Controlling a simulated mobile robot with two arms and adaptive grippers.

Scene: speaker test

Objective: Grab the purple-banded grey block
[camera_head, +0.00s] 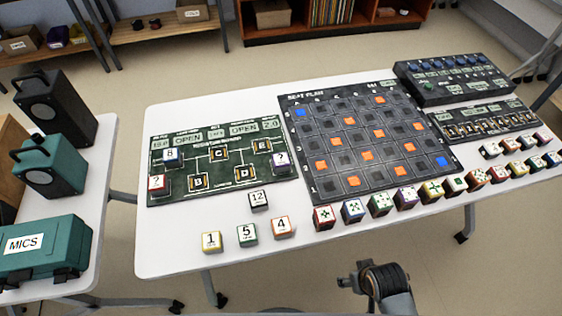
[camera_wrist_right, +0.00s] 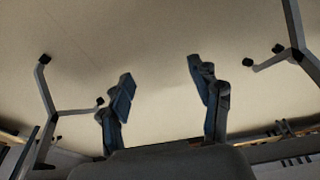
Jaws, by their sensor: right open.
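Two small blocks with purple bands show clearly in the head view. One (camera_head: 405,198) stands in the row of patterned blocks along the front edge of the large dark grid board. The other, marked with a question mark (camera_head: 280,162), is on the green board. I cannot tell for certain which counts as grey. My right gripper (camera_wrist_right: 162,90) is open in the right wrist view, with only floor and table legs between and beyond its fingers. No block shows in that view. My left gripper is not in view.
The dark grid board (camera_head: 322,134) and green board (camera_head: 222,187) cover much of the white table (camera_head: 165,240). Several numbered blocks, such as the yellow one (camera_head: 211,242), stand at its front. A side table at left holds speakers and a teal case (camera_head: 45,248).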

